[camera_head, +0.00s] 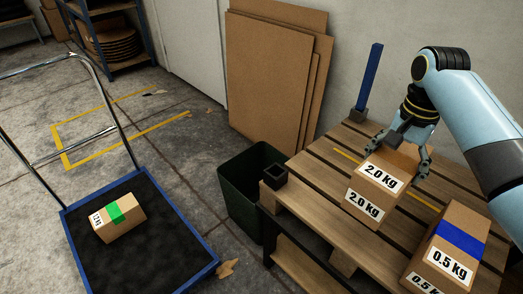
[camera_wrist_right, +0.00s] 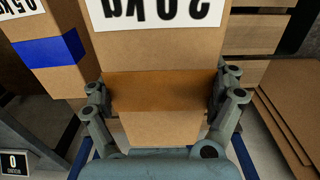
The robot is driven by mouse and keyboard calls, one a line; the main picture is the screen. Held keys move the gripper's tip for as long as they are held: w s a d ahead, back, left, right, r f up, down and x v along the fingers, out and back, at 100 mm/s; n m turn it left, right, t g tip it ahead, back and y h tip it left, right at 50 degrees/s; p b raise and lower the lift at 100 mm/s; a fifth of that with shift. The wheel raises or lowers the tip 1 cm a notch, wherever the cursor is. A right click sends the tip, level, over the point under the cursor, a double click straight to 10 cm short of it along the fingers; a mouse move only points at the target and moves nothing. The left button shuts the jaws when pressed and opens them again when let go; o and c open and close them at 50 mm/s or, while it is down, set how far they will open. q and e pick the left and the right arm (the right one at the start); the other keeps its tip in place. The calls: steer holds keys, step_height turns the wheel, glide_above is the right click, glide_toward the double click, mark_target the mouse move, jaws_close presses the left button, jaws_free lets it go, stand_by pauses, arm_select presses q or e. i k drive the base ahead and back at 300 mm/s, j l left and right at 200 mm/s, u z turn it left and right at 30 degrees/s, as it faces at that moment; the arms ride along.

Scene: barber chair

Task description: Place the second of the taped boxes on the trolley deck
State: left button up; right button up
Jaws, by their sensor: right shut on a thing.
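My right gripper (camera_head: 398,156) is shut on this box, one finger on each side, as the right wrist view also shows. There the box (camera_wrist_right: 160,45) carries a brown tape band. I cannot tell whether it rests on the slats or is slightly raised. The trolley deck (camera_head: 150,262) is dark with a blue rim, at lower left. A green-taped box (camera_head: 132,221) lies on it. My left gripper is out of view.
A blue-taped 0.5 kg box (camera_head: 445,250) stands at the pallet's right front. A dark green bin (camera_head: 245,190) stands between pallet and trolley. A blue post (camera_head: 370,75) rises at the pallet's back. Cardboard sheets (camera_head: 270,75) lean on the wall. The deck's front is clear.

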mark_target(147, 264)
steer(key=k+j, duration=0.15)
steer(key=j, duration=0.2)
steer(key=k+j, duration=0.15)
steer(key=j, duration=0.15)
steer(key=k+j, duration=0.15)
steer(key=j, duration=0.2)
steer(key=i+j, duration=0.1)
steer(key=j, duration=0.6)
steer(key=i+j, duration=0.1)
steer(key=j, duration=0.65)
steer(key=i+j, duration=0.1)
steer(key=j, duration=0.6)
steer(key=i+j, duration=0.35)
